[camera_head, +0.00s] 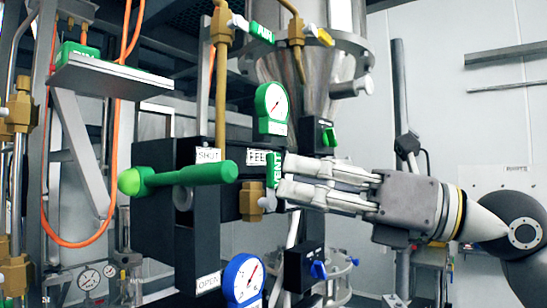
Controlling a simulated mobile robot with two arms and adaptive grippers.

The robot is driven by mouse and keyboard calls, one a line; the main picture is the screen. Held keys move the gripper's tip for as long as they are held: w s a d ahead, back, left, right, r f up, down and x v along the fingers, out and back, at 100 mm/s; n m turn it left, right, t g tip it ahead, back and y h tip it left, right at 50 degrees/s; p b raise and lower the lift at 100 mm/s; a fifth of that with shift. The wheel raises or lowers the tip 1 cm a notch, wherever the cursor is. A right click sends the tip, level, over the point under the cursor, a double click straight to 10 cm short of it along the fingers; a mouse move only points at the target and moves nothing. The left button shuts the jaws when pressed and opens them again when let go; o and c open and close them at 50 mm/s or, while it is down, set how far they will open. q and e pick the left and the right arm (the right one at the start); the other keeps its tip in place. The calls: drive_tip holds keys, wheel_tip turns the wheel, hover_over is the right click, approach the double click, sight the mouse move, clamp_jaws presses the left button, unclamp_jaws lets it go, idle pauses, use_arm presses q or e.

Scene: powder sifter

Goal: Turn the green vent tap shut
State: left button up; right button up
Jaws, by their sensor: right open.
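The green vent tap has a narrow green handle marked VENT (273,168), standing about upright beside a brass valve body (252,202). My right gripper (284,177) comes in from the right with its fingers open. Its fingertips are right at the handle, overlapping its right edge in the picture. I cannot tell whether they touch it or have it between them. My left gripper is not in view.
A large green lever (190,173) sticks out on the left, between SHUT (208,155) and OPEN (208,282) labels. A green gauge (272,103) stands above the vent handle, a blue gauge (242,279) below. An orange hose (46,150) hangs at left.

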sight(278, 157)
drive_tip(key=d+r+t+h, duration=0.4)
drive_tip(key=d+h, duration=0.1)
drive_tip(key=shift+m, duration=0.4)
drive_tip(key=p+x, duration=0.2)
drive_tip(key=x, duration=0.3)
drive_tip(key=p+x, duration=0.2)
drive_tip(key=x, duration=0.3)
drive_tip(key=shift+w+r+p, duration=0.25)
drive_tip(key=shift+p, duration=0.1)
drive_tip(key=shift+w+a+f, duration=0.15)
drive_tip(key=shift+w+a, duration=0.25)
drive_tip(key=shift+a, duration=0.15)
clamp_jaws()
